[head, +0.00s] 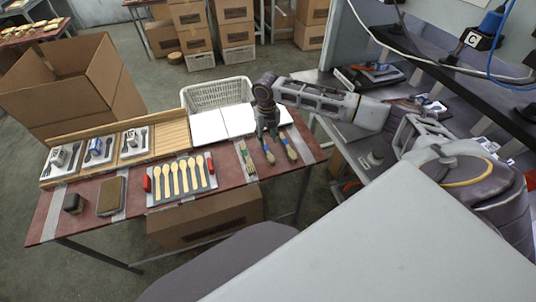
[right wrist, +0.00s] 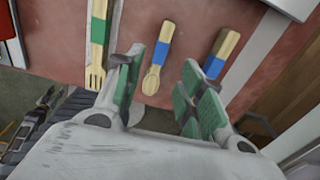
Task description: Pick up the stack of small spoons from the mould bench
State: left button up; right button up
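The stack of small wooden spoons with a blue band (head: 268,153) lies near the right end of the red-topped bench (head: 222,165). In the right wrist view the spoons (right wrist: 157,60) lie beyond and between my fingertips, bowl end towards me. My right gripper (head: 267,134) is above the bench at the far end of the spoons. Its green-padded fingers (right wrist: 163,85) are apart with nothing held between them. Whether the fingers reach down beside the stack is hard to tell. My left gripper is not in view.
A green-banded fork stack (head: 247,160) lies left of the spoons and another blue-banded stack (head: 289,147) lies right. A white basket (head: 217,94) stands behind. A mould with several spoons (head: 182,178) and wooden trays (head: 160,133) lie further left.

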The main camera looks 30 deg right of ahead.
aim_at(267, 148)
jog(key=shift+f, duration=0.95)
notch_tip(267, 148, down, 4)
jog(key=shift+w+r, duration=0.15)
jog(key=shift+r, duration=0.1)
jog(key=shift+f, duration=0.5)
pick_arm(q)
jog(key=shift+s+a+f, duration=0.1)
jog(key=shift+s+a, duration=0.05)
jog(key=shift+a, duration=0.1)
pick_arm(e)
jog(key=shift+f, duration=0.1)
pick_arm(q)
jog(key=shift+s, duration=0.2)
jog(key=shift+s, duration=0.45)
pick_arm(e)
grip_shut()
